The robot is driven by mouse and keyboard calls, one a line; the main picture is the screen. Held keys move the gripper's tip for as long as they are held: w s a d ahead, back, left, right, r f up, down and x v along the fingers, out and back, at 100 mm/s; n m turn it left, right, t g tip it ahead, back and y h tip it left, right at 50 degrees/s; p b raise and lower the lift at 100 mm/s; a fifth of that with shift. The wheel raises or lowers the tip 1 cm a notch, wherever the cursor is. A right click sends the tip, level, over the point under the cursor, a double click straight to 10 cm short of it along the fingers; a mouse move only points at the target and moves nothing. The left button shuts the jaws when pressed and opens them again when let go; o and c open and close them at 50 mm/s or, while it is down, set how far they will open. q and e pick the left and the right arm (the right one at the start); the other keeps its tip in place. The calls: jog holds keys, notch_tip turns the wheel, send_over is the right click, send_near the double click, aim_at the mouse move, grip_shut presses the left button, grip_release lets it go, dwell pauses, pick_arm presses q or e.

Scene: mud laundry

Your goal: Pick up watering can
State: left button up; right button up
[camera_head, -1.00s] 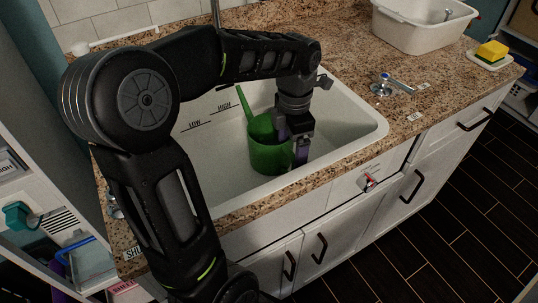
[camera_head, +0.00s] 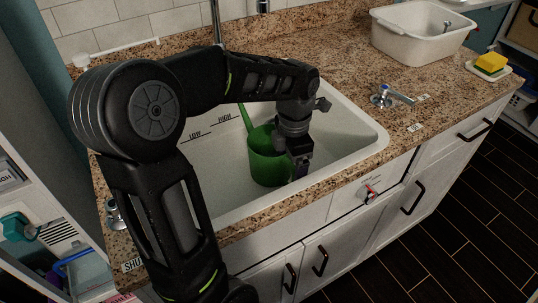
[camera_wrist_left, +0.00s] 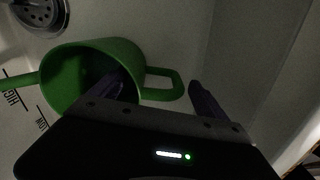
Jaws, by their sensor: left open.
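The green watering can (camera_head: 266,163) stands in the white sink basin, with its spout rising to the upper left. In the left wrist view I look down into the open mouth of the watering can (camera_wrist_left: 88,72); its handle sticks out to the right. My left gripper (camera_head: 301,168) reaches down into the sink at the can's right side. In the left wrist view the fingers of my left gripper (camera_wrist_left: 160,88) are apart, one at the can's mouth and one to the right of the handle, with the handle between them. My right gripper does not show.
The sink (camera_head: 345,130) has walls and a rim close around my left gripper. A drain (camera_wrist_left: 40,12) lies beyond the can.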

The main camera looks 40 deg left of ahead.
pick_arm(q)
notch_tip(320, 180, down, 5)
jog(key=shift+d+f, duration=0.1)
jog(key=shift+c, duration=0.6)
grip_shut()
dwell(0.9)
